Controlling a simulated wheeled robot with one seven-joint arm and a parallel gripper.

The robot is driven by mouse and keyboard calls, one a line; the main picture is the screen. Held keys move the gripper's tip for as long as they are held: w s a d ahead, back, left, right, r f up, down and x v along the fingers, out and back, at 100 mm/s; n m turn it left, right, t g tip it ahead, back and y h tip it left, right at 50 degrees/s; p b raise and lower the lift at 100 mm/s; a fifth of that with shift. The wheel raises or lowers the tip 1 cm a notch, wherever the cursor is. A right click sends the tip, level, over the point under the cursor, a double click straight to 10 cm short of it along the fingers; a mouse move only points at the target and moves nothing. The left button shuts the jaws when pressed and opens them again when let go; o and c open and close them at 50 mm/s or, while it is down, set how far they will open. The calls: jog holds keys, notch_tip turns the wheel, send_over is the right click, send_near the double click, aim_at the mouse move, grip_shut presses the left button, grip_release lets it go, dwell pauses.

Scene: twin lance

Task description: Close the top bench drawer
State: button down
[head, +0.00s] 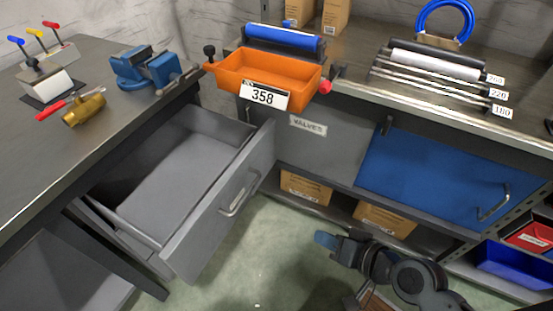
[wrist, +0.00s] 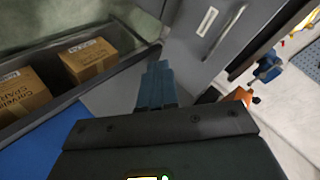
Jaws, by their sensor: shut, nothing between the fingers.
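The top bench drawer (head: 205,229) is grey and stands pulled well out from under the left bench in the head view. Its inside looks empty, and a bar handle (head: 240,194) sits on its front. My gripper (head: 326,240) is to the right of the drawer front, apart from it, low over the floor before the shelf. In the wrist view my gripper (wrist: 155,84) shows its blue fingers together, with nothing between them. A grey panel with a bar handle (wrist: 226,32) lies beyond the fingers at the upper right of that view.
The left bench top holds a blue vise (head: 145,69) and a brass valve (head: 84,108). An orange bin (head: 268,76) stands at the corner. A blue door (head: 430,178) is at right, with cardboard boxes (head: 384,219) on the low shelf. Green floor lies clear before the drawer.

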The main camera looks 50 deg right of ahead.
jog(key=w+d+f+m+t+y+b, duration=0.2)
jog(key=w+d+f+m+b, duration=0.1)
jog(key=w+d+f+b, duration=0.4)
jog(key=t+y+b, duration=0.2)
jog(key=t+y, duration=0.1)
jog(key=t, duration=0.1)
send_near(267, 144)
jog(key=shift+m, duration=0.4)
jog(key=x, duration=0.6)
jog(key=shift+w+f, duration=0.15)
jog(key=shift+w, duration=0.25)
jog(key=b+x, duration=1.3)
jog(key=x, duration=1.5)
jog(key=shift+a+r+b, duration=0.3)
jog(key=shift+a+r, duration=0.05)
jog(key=shift+r, duration=0.15)
